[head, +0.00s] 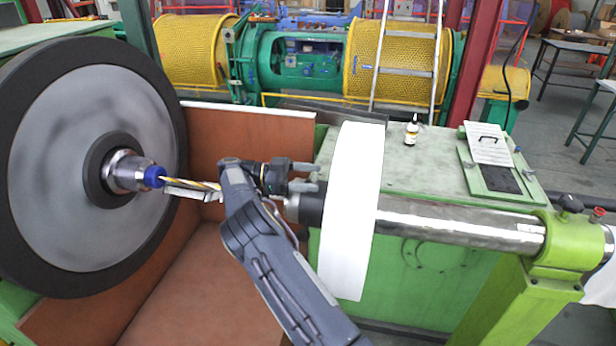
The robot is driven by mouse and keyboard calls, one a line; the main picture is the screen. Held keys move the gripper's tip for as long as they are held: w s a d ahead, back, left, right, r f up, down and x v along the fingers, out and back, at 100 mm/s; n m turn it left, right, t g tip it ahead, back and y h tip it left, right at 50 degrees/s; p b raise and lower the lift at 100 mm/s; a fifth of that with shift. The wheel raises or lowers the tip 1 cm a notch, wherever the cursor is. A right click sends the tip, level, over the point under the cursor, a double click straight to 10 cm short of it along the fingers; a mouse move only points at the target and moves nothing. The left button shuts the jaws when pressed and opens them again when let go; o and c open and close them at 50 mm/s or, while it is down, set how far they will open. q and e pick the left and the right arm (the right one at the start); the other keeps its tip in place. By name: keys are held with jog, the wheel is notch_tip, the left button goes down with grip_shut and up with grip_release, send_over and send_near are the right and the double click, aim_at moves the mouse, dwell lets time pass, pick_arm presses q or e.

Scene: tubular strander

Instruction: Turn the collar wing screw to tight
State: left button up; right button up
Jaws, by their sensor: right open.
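My right gripper (311,177) is open, its two fingers pointing right, just above the dark collar-like sleeve (312,209) on the steel shaft (460,225). The fingertips lie close to the left face of the white disc (350,215). I see nothing between the fingers. I cannot make out a wing screw on the sleeve; my gripper and wrist cover part of that area. My left gripper is not in view.
A large grey, black-rimmed wheel (75,215) with a blue-tipped hub (154,177) fills the left. Brown panels (235,150) stand behind my arm.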

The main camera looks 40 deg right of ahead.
notch_tip(320, 180, up, 3)
jog(key=shift+r, duration=0.1)
jog(key=s+a+r+b, duration=0.4)
jog(key=s+a+r, duration=0.5)
jog(key=s, duration=0.2)
jog(key=shift+r+b, duration=0.3)
jog(key=shift+r, duration=0.1)
jog(key=shift+f, duration=0.1)
